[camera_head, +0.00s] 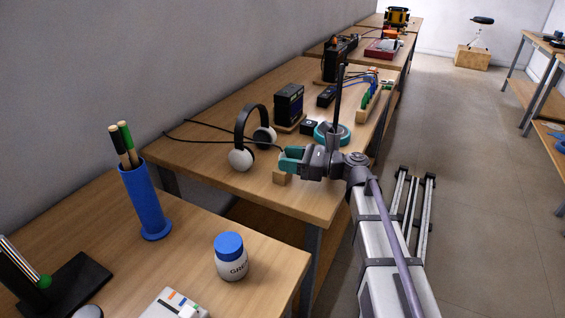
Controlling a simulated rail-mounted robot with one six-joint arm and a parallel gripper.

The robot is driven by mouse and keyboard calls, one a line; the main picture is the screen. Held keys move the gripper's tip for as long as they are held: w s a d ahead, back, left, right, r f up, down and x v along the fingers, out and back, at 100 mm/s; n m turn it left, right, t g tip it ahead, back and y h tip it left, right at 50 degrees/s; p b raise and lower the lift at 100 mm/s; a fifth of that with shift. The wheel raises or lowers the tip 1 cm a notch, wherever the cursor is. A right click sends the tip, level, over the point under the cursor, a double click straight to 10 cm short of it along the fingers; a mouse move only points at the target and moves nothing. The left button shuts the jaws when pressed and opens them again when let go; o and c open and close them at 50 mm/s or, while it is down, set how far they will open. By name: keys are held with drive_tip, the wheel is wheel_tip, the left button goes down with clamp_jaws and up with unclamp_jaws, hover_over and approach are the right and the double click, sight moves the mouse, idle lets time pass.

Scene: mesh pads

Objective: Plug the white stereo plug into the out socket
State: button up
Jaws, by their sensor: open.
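My gripper (287,160) reaches left over the near end of the middle bench, its teal fingers parted. A small wooden block (280,177) shows just below the fingers. I cannot make out a white stereo plug; it may be hidden by the fingers or too small. White-and-black headphones (241,159) stand left of my gripper, and a thin black cable runs from behind them towards the fingers. A black boxy device (289,102) stands on a wooden base behind. A small black box (309,126) lies nearer. I cannot tell which thing carries the out socket.
A teal ring-shaped object (344,138) lies close behind my arm. Several coloured items on a strip (368,102) line the bench's right edge. A blue pen holder (147,203) and a blue-lidded jar (230,257) stand on the near bench.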

drive_tip(key=shift+x, duration=1)
clamp_jaws()
drive_tip(key=shift+r, duration=0.1)
